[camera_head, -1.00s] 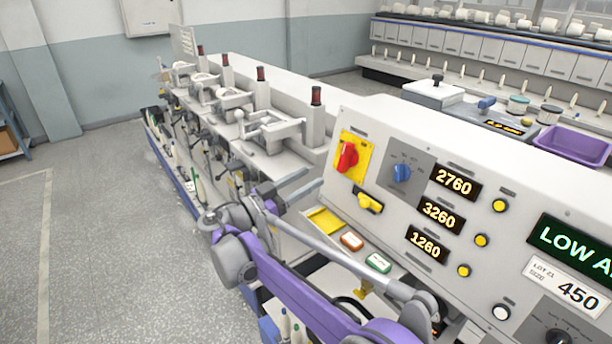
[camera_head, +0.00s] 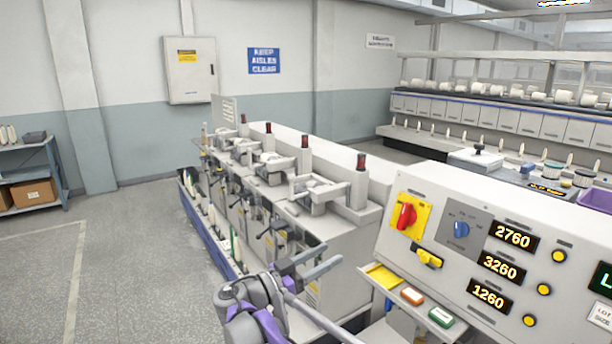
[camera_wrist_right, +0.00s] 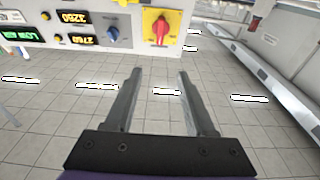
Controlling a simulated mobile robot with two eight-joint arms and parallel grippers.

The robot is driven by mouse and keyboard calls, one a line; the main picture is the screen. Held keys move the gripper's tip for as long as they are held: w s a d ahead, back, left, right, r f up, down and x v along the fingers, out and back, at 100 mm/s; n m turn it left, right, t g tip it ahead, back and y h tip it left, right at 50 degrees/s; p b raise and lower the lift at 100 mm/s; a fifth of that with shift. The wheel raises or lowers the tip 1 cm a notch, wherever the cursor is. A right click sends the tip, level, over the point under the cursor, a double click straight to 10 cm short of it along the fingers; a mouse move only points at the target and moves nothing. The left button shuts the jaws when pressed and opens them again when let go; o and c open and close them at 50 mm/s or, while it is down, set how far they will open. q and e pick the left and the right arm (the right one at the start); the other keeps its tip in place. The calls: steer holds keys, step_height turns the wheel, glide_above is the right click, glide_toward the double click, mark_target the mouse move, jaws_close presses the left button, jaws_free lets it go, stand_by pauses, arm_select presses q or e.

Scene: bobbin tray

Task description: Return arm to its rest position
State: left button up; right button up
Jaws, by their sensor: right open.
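My right gripper (camera_head: 331,256) shows in the head view at the lower middle, left of the control panel, with its grey fingers pointing right. Part of my grey and purple right arm shows below it and runs out of the bottom edge. In the right wrist view the gripper (camera_wrist_right: 158,76) has its two dark fingers wide apart, with only tiled floor between them. Nothing is held. My left gripper is in neither view.
The control panel (camera_head: 480,235) with a red switch (camera_head: 405,216) stands right of the gripper. The winding machine (camera_head: 335,240) stands behind. Floor at left (camera_head: 120,270) is clear.

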steer(key=s+d+f+n+g+y, duration=0.2)
steer(key=s+d+f+n+y, duration=0.15)
steer(key=s+d+f, duration=0.35)
steer(key=s+d+f+n+g+y, duration=0.3)
steer(key=s+d+y, duration=0.15)
steer(key=d, duration=0.55)
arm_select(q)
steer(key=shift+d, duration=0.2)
arm_select(e)
steer(key=s+a+f+n+y, duration=0.1)
steer(key=s+f+n+y, duration=0.1)
steer(key=s+f+y, duration=0.2)
steer(key=s+a+f+n+y, duration=0.2)
steer(key=s+f, duration=0.7)
steer(key=s, duration=0.7)
steer(key=shift+s+f+n+y, duration=0.35)
steer(key=shift+n+y, duration=0.1)
steer(key=shift+y, duration=0.75)
steer(key=shift+c, duration=0.2)
